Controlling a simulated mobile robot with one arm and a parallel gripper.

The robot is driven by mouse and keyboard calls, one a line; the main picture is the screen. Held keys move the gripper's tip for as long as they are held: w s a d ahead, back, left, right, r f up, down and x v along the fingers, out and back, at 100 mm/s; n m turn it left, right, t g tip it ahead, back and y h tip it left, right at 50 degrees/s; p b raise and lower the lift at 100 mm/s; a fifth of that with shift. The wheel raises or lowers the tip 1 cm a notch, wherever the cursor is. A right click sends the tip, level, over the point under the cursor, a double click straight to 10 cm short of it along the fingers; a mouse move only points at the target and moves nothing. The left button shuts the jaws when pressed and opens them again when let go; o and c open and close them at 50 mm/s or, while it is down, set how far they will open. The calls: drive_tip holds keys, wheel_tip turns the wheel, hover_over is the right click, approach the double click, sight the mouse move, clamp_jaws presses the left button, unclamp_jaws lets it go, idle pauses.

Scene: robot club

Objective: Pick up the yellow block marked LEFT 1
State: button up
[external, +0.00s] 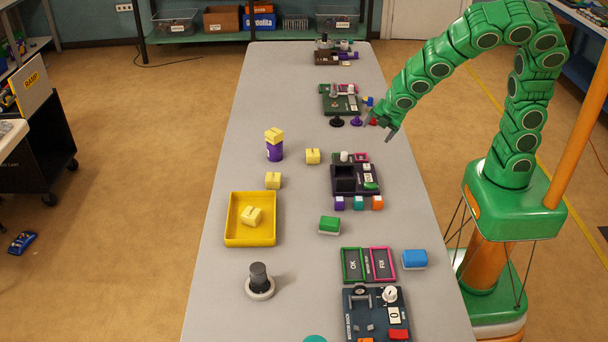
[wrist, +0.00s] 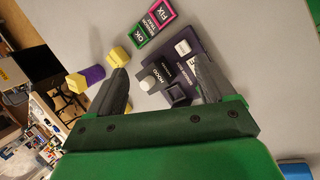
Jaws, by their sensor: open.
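Several yellow blocks show in the external view; I cannot read any marking on them. One block (external: 274,135) sits tilted on top of an upright purple cylinder (external: 275,152). Another block (external: 313,156) lies on the table to its right, and a third (external: 273,180) lies just above the yellow tray (external: 229,222). One more block (external: 251,216) is inside that tray. My gripper (external: 380,128) is open and empty, above the table's right side, right of the blocks. In the wrist view, a yellow block (wrist: 118,57) shows beyond the left finger of my gripper (wrist: 161,72).
A dark device (external: 341,180) with a white knob stands below my gripper. A green block (external: 329,225), a blue block (external: 414,259) and a grey knobbed piece (external: 260,281) stand nearer. Other devices line the table's right side. Bare table lies left of the purple cylinder.

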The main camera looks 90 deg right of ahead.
drive_tip(key=w+d+f+n+t+h, duration=0.1)
drive_tip(key=w+d+f+n+t, duration=0.2)
drive_tip(key=w, duration=0.4)
drive_tip(key=n+t+y, duration=0.4)
drive_tip(key=n+t, duration=0.3)
drive_tip(key=n, duration=1.2)
approach(273, 176)
drive_tip(key=shift+s+d, duration=0.4)
drive_tip(key=shift+d, duration=0.1)
drive_tip(key=shift+w+a+f+n, duration=0.15)
drive_tip(key=shift+a+f+n, duration=0.15)
drive_tip(key=shift+a+n, duration=0.15)
drive_tip(key=shift+r+x, duration=0.1)
drive_tip(key=shift+x, duration=1.85)
drive_tip(key=shift+r+x, duration=0.15)
drive_tip(key=shift+x, duration=1.8)
drive_tip(key=shift+w+a, duration=0.15)
drive_tip(key=c, duration=1.1)
